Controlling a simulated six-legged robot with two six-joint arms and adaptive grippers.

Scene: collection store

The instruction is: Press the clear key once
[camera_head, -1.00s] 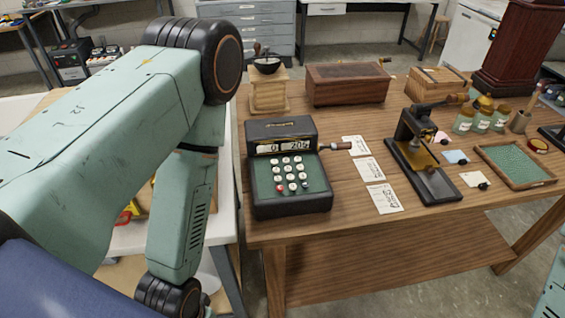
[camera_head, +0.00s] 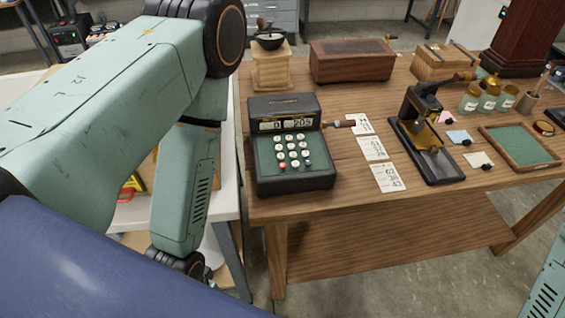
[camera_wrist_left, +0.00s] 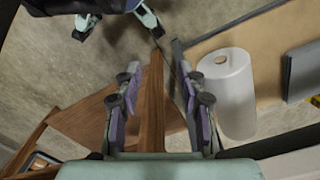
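The black calculating machine (camera_head: 292,182) stands at the left end of the wooden table. It has a green key panel, a number window that seems to read 0 and 205, and a side crank (camera_head: 340,123). Several round keys are pale, with a red key (camera_head: 282,165) at the lower left and a dark one near it. I cannot read the key labels. My left arm hangs left of the table, its gripper fingers hardly showing in the head view. In the left wrist view my left gripper (camera_wrist_left: 160,88) is open and empty, above the floor and table edge.
Paper cards (camera_head: 374,148) lie right of the machine, then a black press (camera_head: 425,145) and a green-lined tray (camera_head: 520,145). A grinder (camera_head: 270,68) and wooden box (camera_head: 352,62) stand behind. A white roll (camera_wrist_left: 226,92) stands beside the gripper in the wrist view.

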